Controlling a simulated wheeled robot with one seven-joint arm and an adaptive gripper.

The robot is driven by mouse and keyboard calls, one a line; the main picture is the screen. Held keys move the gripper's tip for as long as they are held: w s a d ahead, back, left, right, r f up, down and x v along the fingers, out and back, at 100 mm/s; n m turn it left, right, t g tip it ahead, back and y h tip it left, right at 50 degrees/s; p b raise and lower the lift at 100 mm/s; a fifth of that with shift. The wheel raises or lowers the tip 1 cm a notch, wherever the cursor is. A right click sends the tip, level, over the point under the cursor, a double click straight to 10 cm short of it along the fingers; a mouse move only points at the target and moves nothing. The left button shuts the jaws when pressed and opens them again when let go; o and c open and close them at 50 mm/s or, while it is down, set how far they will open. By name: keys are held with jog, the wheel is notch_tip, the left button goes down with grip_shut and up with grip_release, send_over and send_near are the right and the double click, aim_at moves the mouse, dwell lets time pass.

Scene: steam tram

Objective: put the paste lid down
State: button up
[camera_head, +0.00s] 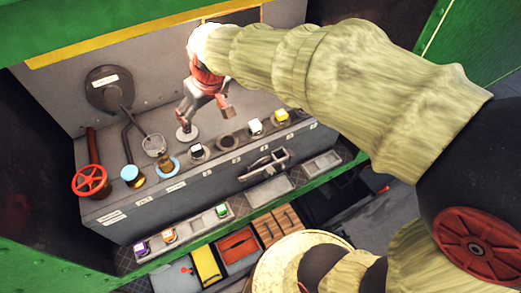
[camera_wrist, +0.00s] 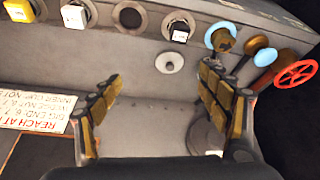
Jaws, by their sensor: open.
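A small pale round piece with a raised middle, which looks like the paste lid (camera_wrist: 169,62), rests on the grey top behind the row of sockets. It also shows in the head view (camera_head: 186,133), just below one of my fingers. My gripper (camera_head: 206,113) is open above the grey top with nothing between its fingers. In the wrist view my fingers (camera_wrist: 160,78) stand wide apart, and the lid lies beyond the gap, apart from both as far as I can tell.
A row of sockets holds white and yellow square-topped pieces (camera_head: 254,126), with one empty hole (camera_head: 227,142). A blue ring (camera_head: 167,167), a blue-topped knob (camera_head: 132,175) and a red handwheel (camera_head: 91,181) stand to the left. Trays with coloured pieces (camera_head: 222,210) lie in front.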

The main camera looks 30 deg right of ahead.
jog(key=s+d+r+m, duration=0.1)
jog(key=s+d, duration=0.2)
jog(key=s, duration=0.8)
jog(key=s+d+r+m+t+h, duration=0.1)
jog(key=s+d, duration=0.3)
jog(key=s, duration=0.6)
jog(key=shift+s+d+m, duration=0.2)
jog(key=shift+s+m, duration=0.15)
jog(key=shift+m, duration=0.05)
notch_tip(320, 180, down, 14)
jog(key=b, duration=1.3)
jog(key=shift+r+b, duration=0.25)
jog(key=shift+b, duration=0.05)
